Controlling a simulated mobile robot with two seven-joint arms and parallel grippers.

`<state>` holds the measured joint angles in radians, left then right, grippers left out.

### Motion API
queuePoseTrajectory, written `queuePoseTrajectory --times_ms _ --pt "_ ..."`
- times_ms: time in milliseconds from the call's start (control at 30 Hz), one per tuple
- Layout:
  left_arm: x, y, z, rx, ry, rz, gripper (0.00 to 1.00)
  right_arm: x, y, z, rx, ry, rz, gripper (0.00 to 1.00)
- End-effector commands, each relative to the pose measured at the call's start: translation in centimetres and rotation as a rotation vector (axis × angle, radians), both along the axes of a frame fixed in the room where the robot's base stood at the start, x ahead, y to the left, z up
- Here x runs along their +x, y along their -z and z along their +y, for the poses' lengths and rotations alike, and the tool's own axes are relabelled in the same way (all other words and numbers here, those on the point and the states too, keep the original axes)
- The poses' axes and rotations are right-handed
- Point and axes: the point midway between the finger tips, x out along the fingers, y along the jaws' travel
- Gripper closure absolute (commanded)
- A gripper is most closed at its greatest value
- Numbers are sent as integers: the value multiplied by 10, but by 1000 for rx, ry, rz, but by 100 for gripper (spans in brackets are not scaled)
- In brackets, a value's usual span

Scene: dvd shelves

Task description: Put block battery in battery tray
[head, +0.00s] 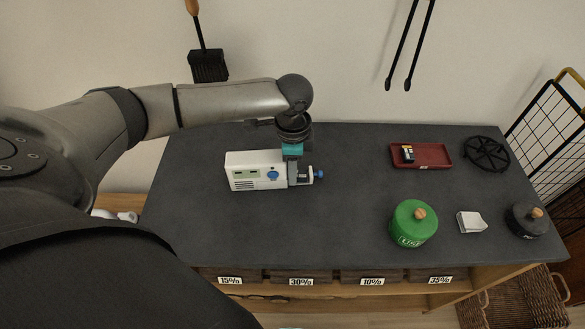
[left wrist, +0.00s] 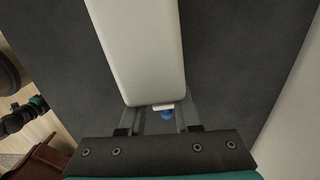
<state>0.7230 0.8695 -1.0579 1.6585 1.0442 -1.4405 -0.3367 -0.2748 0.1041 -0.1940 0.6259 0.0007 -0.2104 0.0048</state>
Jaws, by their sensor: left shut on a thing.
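My left gripper (head: 300,175) points down at the right end of a white device (head: 256,170) with a blue round button. It is shut on the narrow end part of this device, beside a blue knob (head: 319,174). In the left wrist view the white body (left wrist: 140,50) stretches away from the fingers (left wrist: 160,118), with a blue piece between them. The exact contact is partly hidden. My right gripper is not in view.
A green lidded pot (head: 411,227), a small white block (head: 471,223) and a dark lidded pot (head: 525,219) stand at the front right. A black round rack (head: 486,153) is right of the tray. The table (head: 300,225) is clear in the middle and front left.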

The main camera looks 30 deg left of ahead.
Motion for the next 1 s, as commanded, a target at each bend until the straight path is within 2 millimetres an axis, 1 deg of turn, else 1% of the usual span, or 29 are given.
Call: queuePoseTrajectory --times_ms 67,100,333,367,567,667,767,900,1000 --pt "0 2 0 -1 -1 1 100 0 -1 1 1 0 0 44" --pt "0 3 0 0 -1 0 66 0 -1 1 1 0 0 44" --pt "0 2 0 0 0 0 41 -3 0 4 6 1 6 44" --pt "0 2 0 0 0 0 39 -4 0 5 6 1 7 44" --pt "0 2 0 0 0 0 39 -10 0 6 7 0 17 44" --pt "0 -1 0 1 0 -1 39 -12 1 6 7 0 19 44" --pt "1 -14 0 0 -1 -1 39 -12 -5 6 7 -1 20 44" --pt "1 -43 0 0 0 -4 39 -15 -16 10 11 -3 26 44" --pt "1 -66 0 -1 0 -3 39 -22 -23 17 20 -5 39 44"
